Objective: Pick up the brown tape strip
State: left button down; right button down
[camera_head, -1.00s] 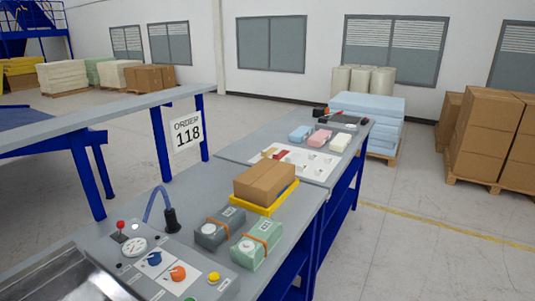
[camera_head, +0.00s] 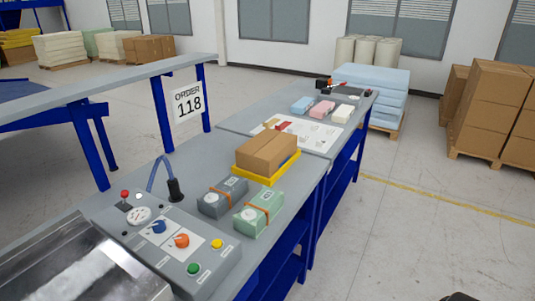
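A small brown strip (camera_head: 271,123), which looks like the tape strip, lies at the far left part of a white printed sheet (camera_head: 318,138) on the far section of the bench. A small red piece (camera_head: 286,127) lies close to its right; the details are too small to tell. My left gripper is not in view. A dark rounded tip (camera_head: 458,297) shows at the bottom edge on the right, possibly part of my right gripper; its fingers are hidden, and it is far from the strip.
A cardboard box (camera_head: 267,152) sits in a yellow tray (camera_head: 252,176) before the sheet. Grey (camera_head: 222,197) and green (camera_head: 259,214) strapped blocks stand nearer. A control panel (camera_head: 165,240) is at the front. Blue, pink and white foam blocks (camera_head: 322,109) lie beyond the sheet.

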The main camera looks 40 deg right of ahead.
aim_at(272, 123)
jog(key=u, duration=0.5)
jog(key=l+u, duration=0.4)
jog(key=l, duration=0.25)
jog(key=k+l+u, duration=0.15)
jog(key=l+u, duration=0.3)
jog(key=l, duration=0.15)
